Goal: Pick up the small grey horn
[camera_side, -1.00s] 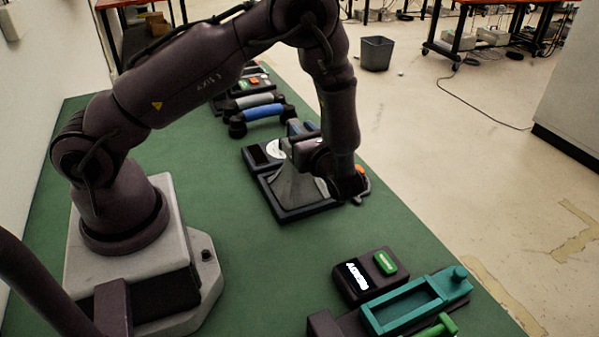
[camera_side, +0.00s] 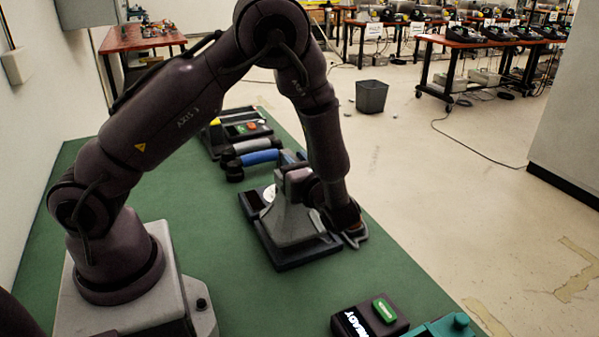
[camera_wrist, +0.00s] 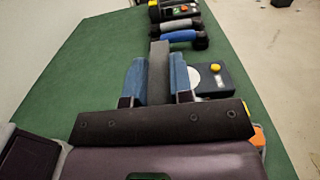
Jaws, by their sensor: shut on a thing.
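The small grey horn (camera_side: 289,222) is a flared grey shape over a dark, flat tray (camera_side: 305,256) in the side view. My gripper (camera_side: 290,178) is at its upper part. In the wrist view my gripper (camera_wrist: 158,80) has its two blue fingers closed on either side of a grey bar, the horn's upper part (camera_wrist: 158,62). My wrist and the dark gripper body hide the rest of the horn there. I cannot tell whether the horn rests on the tray or hangs just above it.
A blue handset (camera_side: 258,157) and a grey one (camera_side: 246,145) lie farther back. A dark box with a green button (camera_side: 384,311) is at the front right. Green table is bare between.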

